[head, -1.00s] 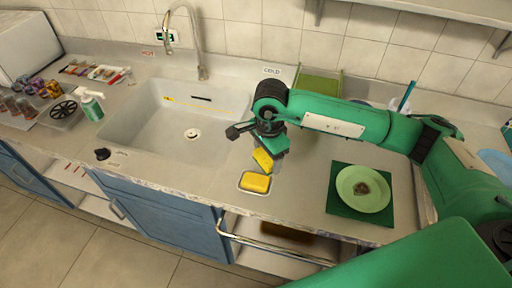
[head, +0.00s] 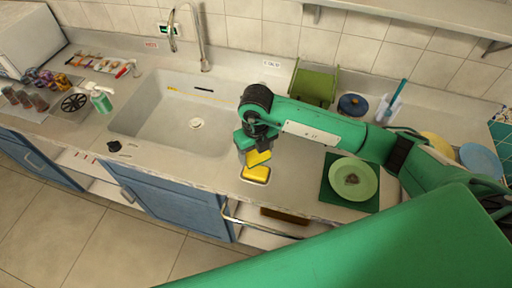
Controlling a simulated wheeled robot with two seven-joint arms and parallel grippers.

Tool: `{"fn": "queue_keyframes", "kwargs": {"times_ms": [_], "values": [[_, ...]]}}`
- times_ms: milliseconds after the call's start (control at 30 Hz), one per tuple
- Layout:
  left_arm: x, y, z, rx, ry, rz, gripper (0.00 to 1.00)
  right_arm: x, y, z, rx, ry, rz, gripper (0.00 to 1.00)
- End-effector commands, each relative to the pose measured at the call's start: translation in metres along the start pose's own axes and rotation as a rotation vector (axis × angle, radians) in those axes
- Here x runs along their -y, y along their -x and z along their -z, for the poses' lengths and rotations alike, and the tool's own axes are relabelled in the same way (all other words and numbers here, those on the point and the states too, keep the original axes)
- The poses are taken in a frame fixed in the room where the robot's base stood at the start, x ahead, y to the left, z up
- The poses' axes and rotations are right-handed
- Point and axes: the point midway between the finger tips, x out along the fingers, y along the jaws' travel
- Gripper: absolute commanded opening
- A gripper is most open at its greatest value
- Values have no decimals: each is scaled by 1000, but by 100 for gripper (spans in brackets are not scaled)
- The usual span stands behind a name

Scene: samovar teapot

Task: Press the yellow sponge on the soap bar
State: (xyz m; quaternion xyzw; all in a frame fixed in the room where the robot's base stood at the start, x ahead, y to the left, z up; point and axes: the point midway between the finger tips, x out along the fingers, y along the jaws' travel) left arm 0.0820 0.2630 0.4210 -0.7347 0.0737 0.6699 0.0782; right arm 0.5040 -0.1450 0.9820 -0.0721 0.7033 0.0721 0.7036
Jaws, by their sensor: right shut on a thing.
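My right gripper (head: 249,150) is shut on the yellow sponge (head: 258,158), to the right of the sink near the counter's front edge. The sponge is tilted and partly hidden by the gripper. The yellow soap bar (head: 257,174) lies on a small pale dish (head: 243,178) on the counter, right below the sponge in the picture. The sponge's lower edge appears very close to the soap's top; I cannot tell whether they touch. My left gripper is not in view.
The sink (head: 150,118) with its tap (head: 203,45) is to the left. A green plate (head: 352,180) on a dark green mat (head: 333,192) is to the right. A green rack (head: 314,84) and a dark blue lidded pot (head: 352,105) stand behind my arm.

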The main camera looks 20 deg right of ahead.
Motion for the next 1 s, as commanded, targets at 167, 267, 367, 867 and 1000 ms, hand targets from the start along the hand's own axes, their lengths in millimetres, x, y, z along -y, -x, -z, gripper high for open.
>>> {"fn": "queue_keyframes", "kwargs": {"times_ms": [167,267,367,867,1000], "values": [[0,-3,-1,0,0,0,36,0,-6,0,-1,-18,0,49],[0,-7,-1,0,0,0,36,0,-14,0,-2,-16,0,49],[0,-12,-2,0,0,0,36,0,-23,1,-2,-15,0,49],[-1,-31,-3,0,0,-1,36,0,-60,0,0,-13,-1,49],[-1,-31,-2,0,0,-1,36,0,-60,0,0,-13,0,49]]}}
